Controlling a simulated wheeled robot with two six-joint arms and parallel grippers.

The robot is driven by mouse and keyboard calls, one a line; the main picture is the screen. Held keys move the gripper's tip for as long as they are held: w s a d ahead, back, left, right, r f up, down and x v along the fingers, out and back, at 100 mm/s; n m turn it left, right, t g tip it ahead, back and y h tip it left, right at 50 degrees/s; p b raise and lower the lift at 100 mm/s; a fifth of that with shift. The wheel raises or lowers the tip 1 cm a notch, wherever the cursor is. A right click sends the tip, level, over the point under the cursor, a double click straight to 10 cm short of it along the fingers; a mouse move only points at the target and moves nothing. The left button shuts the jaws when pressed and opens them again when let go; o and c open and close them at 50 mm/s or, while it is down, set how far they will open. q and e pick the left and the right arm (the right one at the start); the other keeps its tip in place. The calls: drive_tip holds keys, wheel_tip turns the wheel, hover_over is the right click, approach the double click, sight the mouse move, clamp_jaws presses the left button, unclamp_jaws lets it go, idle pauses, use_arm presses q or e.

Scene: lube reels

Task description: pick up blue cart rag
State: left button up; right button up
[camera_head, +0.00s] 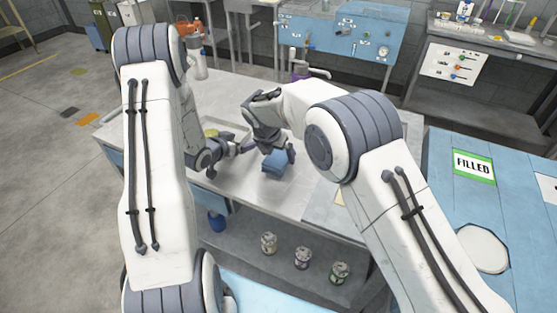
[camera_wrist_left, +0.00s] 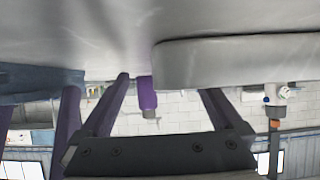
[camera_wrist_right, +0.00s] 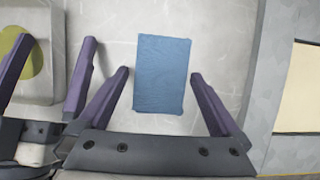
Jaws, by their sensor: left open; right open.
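The blue rag (camera_head: 277,166) lies folded flat on the light worktop (camera_head: 325,197) in the head view. The right wrist view shows it from above as a blue rectangle (camera_wrist_right: 162,74) between the fingertips of my open right gripper (camera_head: 273,153). That gripper points down over the rag; I cannot tell whether it touches. My open left gripper (camera_head: 232,156) lies low and sideways, left of the rag, near the tray. Its fingers also show left of the right gripper's in the right wrist view. The left wrist view is upside down, with nothing between its fingers (camera_wrist_left: 164,85).
A shallow grey tray (camera_wrist_right: 40,95) with a yellow-green item (camera_wrist_right: 14,62) sits left of the rag. Several cans (camera_head: 302,257) stand on the lower shelf. A blue table (camera_head: 440,235) is at the right.

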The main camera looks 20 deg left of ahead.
sight(277, 158)
drive_tip(key=shift+f, duration=0.15)
drive_tip(key=shift+f, duration=0.25)
idle(0.5)
drive_tip(key=c, duration=1.3)
wheel_tip(277, 158, up, 10)
drive_tip(key=shift+r, duration=0.25)
